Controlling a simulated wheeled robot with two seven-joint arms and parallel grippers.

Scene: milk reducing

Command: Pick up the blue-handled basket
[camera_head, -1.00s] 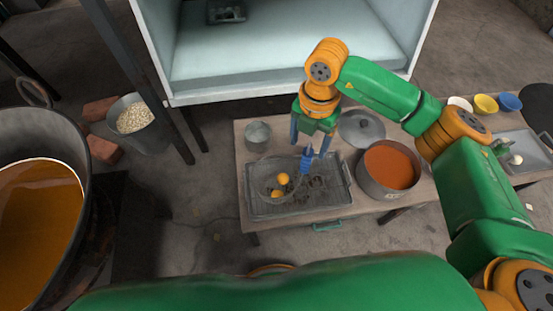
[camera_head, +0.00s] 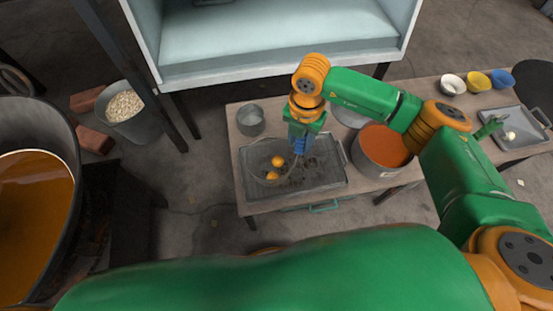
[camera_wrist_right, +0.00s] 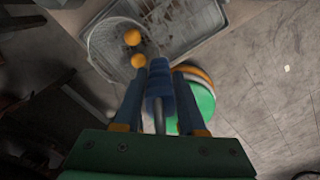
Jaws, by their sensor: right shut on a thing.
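The blue-handled basket (camera_head: 262,168) is a round wire strainer with two orange balls (camera_head: 278,161) in it. It is over the left part of a grey rectangular tray (camera_head: 325,183) on the table; I cannot tell whether it touches the tray. Its blue handle (camera_head: 299,146) stands up at its right side. My right gripper (camera_head: 301,140) is shut on the handle from above. In the right wrist view the handle (camera_wrist_right: 160,85) lies between the two fingers, with the basket (camera_wrist_right: 105,50) beyond. My left gripper is not in view.
A pot of orange liquid (camera_head: 383,150) stands right of the tray, and a small metal pot (camera_head: 250,120) behind it. Several bowls (camera_head: 453,84) are at the table's far right. A large pan of orange liquid (camera_head: 35,190) is at the left.

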